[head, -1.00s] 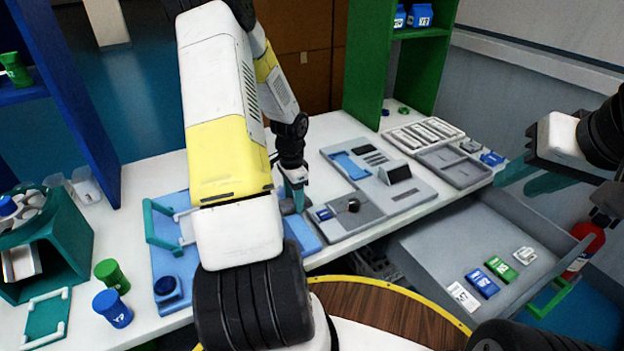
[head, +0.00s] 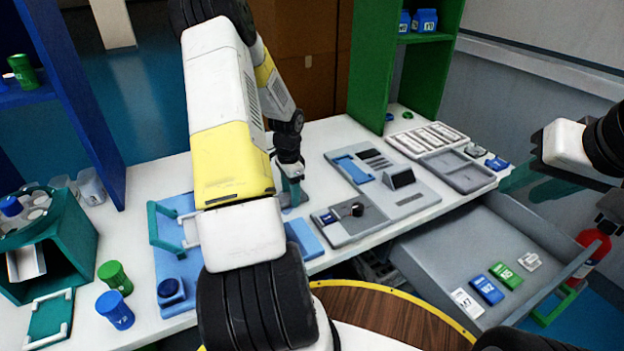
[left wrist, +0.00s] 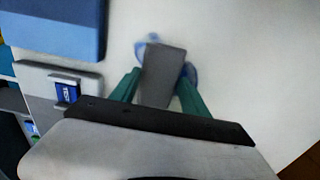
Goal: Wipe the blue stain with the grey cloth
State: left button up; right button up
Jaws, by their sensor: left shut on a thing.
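My left gripper (head: 291,197) is shut on the grey cloth (left wrist: 163,76), pointing down at the white tabletop. In the left wrist view, the cloth is a dark grey rectangle between the teal fingers (left wrist: 158,90). The blue stain (left wrist: 140,50) is a pale blue smear on the white surface, partly hidden under the cloth; bits show on both sides of it. In the head view, the cloth and stain are small and mostly hidden by my left arm. My right gripper (head: 535,185) is empty with its teal fingers apart, above the open drawer at the right.
A blue tray (head: 172,262) lies left of my arm. A grey panel (head: 345,222) and a larger grey device (head: 415,195) stand to the right. An open grey drawer (head: 440,255) holds small labelled blocks. Green and blue bottles (head: 115,308) stand front left.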

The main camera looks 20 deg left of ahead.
pick_arm(q)
jog(key=shift+w+a+f, duration=0.1)
jog(key=shift+w+a, duration=1.1)
jog(key=shift+a, duration=0.25)
jog(key=shift+w+a, duration=1.15)
jog(key=shift+a, duration=0.15)
jog(key=shift+s+d, duration=0.1)
jog(key=shift+s+d+f, duration=0.1)
jog(key=shift+s+d, duration=0.1)
jog(key=shift+s+d+r, duration=0.15)
jog(key=shift+s+d, duration=1.05)
jog(key=shift+d, duration=0.25)
jog(key=shift+s+d+r, duration=0.1)
jog(key=shift+s+d, duration=1.1)
jog(key=shift+d, duration=0.2)
